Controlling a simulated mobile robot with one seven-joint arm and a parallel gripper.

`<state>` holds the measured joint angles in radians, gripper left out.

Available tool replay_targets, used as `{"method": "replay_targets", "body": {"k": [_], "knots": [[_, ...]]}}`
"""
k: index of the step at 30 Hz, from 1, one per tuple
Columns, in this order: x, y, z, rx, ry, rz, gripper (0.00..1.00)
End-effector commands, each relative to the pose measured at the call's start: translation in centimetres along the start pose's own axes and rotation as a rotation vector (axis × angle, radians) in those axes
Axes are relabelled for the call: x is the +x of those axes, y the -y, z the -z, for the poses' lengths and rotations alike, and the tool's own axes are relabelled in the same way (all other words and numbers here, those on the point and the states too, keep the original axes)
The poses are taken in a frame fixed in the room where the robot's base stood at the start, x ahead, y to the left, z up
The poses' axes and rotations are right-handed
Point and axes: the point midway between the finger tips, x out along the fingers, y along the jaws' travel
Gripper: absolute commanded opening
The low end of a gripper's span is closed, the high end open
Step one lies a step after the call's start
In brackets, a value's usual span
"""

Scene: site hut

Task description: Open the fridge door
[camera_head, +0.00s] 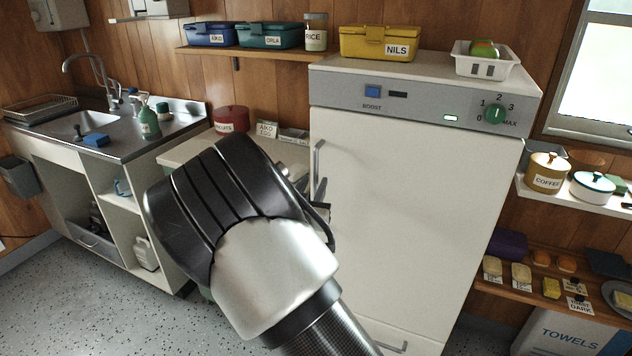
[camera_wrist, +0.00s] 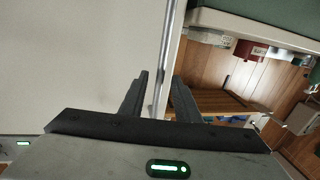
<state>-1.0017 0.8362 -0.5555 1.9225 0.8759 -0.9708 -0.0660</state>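The white fridge (camera_head: 410,190) stands at centre right in the head view. Its door is shut, and a vertical metal handle (camera_head: 318,160) is on the door's left edge. My gripper (camera_head: 318,205) is by the lower part of this handle, its fingers mostly hidden behind my wrist. In the wrist view the handle bar (camera_wrist: 164,60) runs between the two dark fingers of my gripper (camera_wrist: 158,90). The fingers are apart, with gaps beside the bar. The pale door (camera_wrist: 75,60) fills the left side of that view.
A yellow NILS box (camera_head: 375,43) and a white basket (camera_head: 485,66) stand on the fridge. A counter (camera_head: 195,150) with a red tin (camera_head: 231,119) is just left of the handle. Shelves with jars and food (camera_head: 560,285) are at right. The floor (camera_head: 90,300) at left is clear.

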Motion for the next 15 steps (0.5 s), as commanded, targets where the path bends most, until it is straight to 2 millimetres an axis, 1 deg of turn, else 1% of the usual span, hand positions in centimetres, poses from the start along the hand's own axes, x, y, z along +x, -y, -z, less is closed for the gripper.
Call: {"method": "replay_targets", "body": {"k": [1, 6, 10, 15], "knots": [[0.9, -0.1, -0.1, -0.001, 0.0, -0.002, 0.3], [2.7, 0.0, -0.1, 0.0, 0.0, -0.001, 0.3], [3.2, 0.0, 0.0, -0.001, 0.001, 0.0, 0.3], [3.3, 0.0, 0.0, 0.0, 0.001, 0.0, 0.3]]}}
